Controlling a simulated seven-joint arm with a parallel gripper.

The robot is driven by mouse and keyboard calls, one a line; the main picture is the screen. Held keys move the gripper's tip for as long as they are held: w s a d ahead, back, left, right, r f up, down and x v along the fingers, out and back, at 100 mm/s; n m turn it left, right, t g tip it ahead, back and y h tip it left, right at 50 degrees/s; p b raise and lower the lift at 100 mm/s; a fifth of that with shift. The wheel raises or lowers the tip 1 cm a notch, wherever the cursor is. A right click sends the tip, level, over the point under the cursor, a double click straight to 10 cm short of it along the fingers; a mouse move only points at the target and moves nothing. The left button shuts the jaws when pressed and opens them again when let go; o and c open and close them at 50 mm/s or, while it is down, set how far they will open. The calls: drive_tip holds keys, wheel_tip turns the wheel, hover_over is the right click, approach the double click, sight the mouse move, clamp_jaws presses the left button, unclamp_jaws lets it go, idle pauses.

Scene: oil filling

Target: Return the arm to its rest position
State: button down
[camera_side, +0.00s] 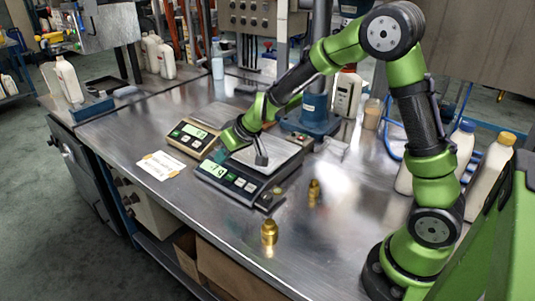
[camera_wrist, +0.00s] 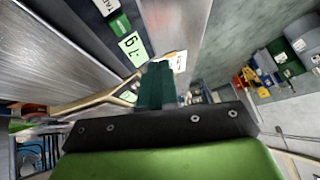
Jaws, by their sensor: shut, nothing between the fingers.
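I cannot tell whether the fingertips touch the pan. My green arm reaches in from the right, bent high over the bench. In the wrist view the dark teal fingers of my gripper (camera_wrist: 157,72) are shut side by side, and the lit scale display (camera_wrist: 131,46) shows behind them.
A second scale (camera_side: 191,136) stands behind left, with a paper label (camera_side: 161,165) beside it. Brass weights stand at the front (camera_side: 269,232) and middle (camera_side: 314,188) of the steel bench. White bottles (camera_side: 490,172) stand near my base. A blue stand (camera_side: 312,117) is behind the front scale.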

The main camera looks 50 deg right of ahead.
idle(0.6)
drive_tip(key=s+r+m, duration=0.1)
drive_tip(key=s+r, duration=0.6)
drive_tip(key=s, duration=0.6)
drive_tip(key=s+a+r+m, duration=0.1)
drive_tip(key=s+r+m, duration=0.1)
drive_tip(key=s+r, duration=0.5)
drive_tip(key=s, duration=0.6)
drive_tip(key=shift+s+a, duration=0.2)
drive_tip(key=shift+a, duration=0.1)
